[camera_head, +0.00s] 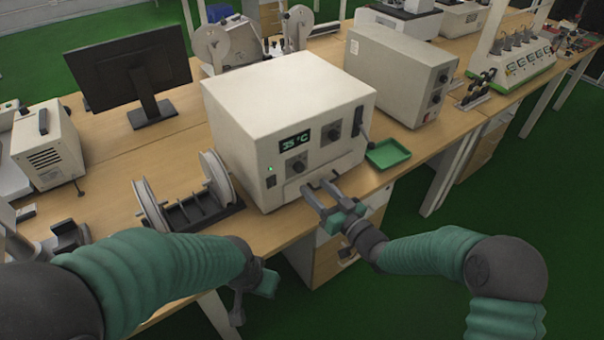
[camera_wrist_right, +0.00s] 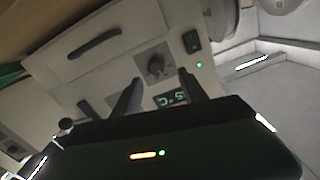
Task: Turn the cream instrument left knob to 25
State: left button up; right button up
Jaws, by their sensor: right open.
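The cream instrument (camera_head: 290,100) stands on the wooden bench, with its front panel facing me. Its dark display (camera_head: 294,142) appears to read 35 °C. The left knob (camera_head: 298,166) is dark and sits below the display; the right knob (camera_head: 336,130) is higher up. My right gripper (camera_head: 322,188) is open and empty in front of the panel's lower edge. In the right wrist view, the left knob (camera_wrist_right: 154,66) shows beyond and between the open fingers (camera_wrist_right: 158,86), apart from them. My left gripper (camera_head: 254,288) hangs low by the bench's front edge; its jaws are unclear.
A green tray (camera_head: 388,153) lies right of the instrument. A reel stand (camera_head: 190,205) stands close on its left. A second cream box (camera_head: 400,75) is behind right, and a monitor (camera_head: 130,75) is behind left. Green floor lies past the bench's front edge.

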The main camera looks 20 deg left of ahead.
aim_at(302, 170)
jog(key=x, duration=0.5)
jog(key=shift+w+d+f, duration=0.1)
jog(key=shift+w+d, duration=0.05)
jog(key=shift+w, duration=0.4)
jog(key=shift+w+a, duration=0.25)
jog(key=shift+w, duration=0.2)
jog(key=shift+a, duration=0.75)
jog(key=c, duration=0.4)
jog(key=shift+w+d, duration=0.1)
jog(key=shift+d, duration=0.15)
grip_shut()
